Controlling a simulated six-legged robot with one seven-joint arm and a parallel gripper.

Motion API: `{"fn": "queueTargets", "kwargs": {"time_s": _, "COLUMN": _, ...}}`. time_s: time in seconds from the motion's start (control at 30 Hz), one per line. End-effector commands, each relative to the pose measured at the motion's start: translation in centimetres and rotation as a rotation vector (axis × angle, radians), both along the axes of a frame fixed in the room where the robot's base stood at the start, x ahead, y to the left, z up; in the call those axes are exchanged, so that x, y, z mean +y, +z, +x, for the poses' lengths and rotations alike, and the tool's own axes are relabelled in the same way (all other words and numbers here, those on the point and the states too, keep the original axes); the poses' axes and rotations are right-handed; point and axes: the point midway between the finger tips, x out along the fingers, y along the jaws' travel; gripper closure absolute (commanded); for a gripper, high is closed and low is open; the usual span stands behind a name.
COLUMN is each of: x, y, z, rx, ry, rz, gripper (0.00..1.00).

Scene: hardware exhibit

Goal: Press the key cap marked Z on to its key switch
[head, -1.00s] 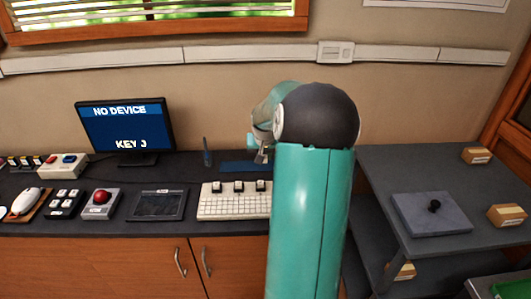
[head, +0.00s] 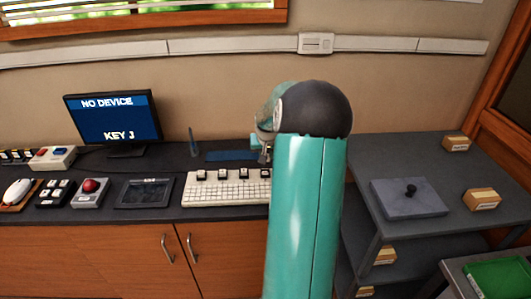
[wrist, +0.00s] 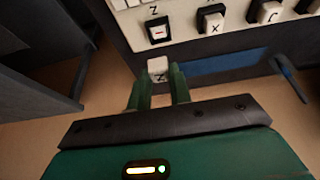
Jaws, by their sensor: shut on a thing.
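My gripper (wrist: 160,77) is shut on a small white key cap (wrist: 158,65) in the wrist view. The cap shows a dark letter like a Z, partly covered between the fingers. The black key switch (wrist: 159,32) labelled Z is on the keyboard just beyond the cap, with a red mark on its top. The cap appears apart from the switch; the height between them is unclear. In the head view, my gripper (head: 264,152) is near the keyboard's (head: 214,197) back right, partly hidden by my arm, which also covers the keyboard's right end.
Switches labelled X (wrist: 213,22) and C (wrist: 268,13) sit right of the Z switch. A blue mat (head: 230,156) lies behind the keyboard, beside a thin upright blue tool (head: 192,143). The monitor (head: 113,121) reads "NO DEVICE" and "KEY J".

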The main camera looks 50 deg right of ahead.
Motion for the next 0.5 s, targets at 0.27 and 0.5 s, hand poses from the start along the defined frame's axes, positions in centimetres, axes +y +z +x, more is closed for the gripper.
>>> {"fn": "queueTargets", "kwargs": {"time_s": 0.27, "x": 0.2, "y": -2.5, "z": 0.5, "rx": 0.0, "ry": 0.003, "rz": 0.003, "gripper": 1.0}}
{"fn": "queueTargets", "kwargs": {"time_s": 0.5, "x": 0.2, "y": -4.5, "z": 0.3, "rx": 0.001, "ry": 0.003, "rz": 0.002, "gripper": 1.0}}
